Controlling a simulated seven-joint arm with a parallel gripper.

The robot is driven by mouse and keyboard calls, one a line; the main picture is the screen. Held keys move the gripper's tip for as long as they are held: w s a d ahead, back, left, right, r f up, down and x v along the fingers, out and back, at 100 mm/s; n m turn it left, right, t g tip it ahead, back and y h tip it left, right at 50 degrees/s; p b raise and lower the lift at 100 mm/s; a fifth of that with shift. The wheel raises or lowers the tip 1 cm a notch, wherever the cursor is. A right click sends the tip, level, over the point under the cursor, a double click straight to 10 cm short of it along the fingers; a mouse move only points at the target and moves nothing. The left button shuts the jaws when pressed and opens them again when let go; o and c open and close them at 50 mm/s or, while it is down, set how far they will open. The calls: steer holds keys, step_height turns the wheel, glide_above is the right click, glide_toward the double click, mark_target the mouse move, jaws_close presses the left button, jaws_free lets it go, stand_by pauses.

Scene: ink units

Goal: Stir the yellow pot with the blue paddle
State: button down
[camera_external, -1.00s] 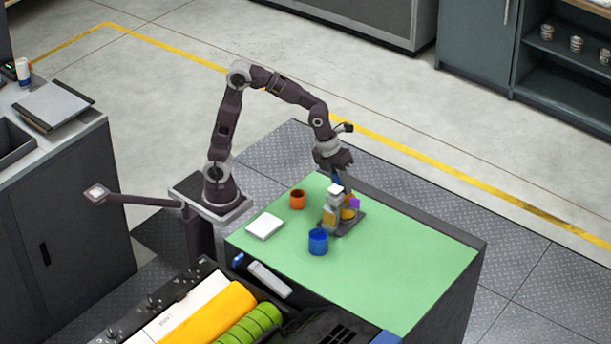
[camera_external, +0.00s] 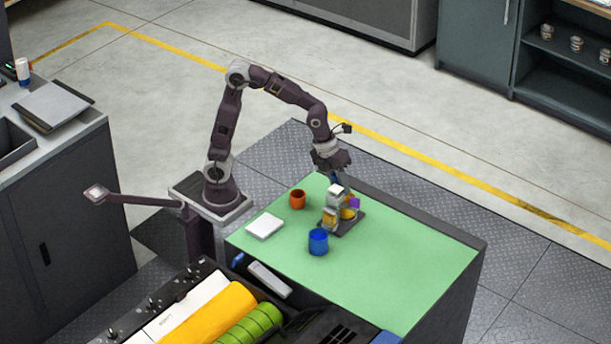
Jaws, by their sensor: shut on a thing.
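The yellow pot (camera_external: 348,214) stands on a dark tray on the green table, partly hidden behind a grey and white stack. My gripper (camera_external: 337,178) is above the tray, pointing down and shut on the blue paddle (camera_external: 338,185).
A blue pot (camera_external: 318,241) stands in front of the tray (camera_external: 355,224), and an orange-red pot (camera_external: 297,199) stands left of it. A white slab (camera_external: 265,226) lies near my base. A purple piece (camera_external: 355,202) is beside the yellow pot. The right of the green table (camera_external: 410,270) is clear.

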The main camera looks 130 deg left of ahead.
steer(key=shift+a, duration=0.3)
step_height(320, 180, up, 9)
stand_by(0.5)
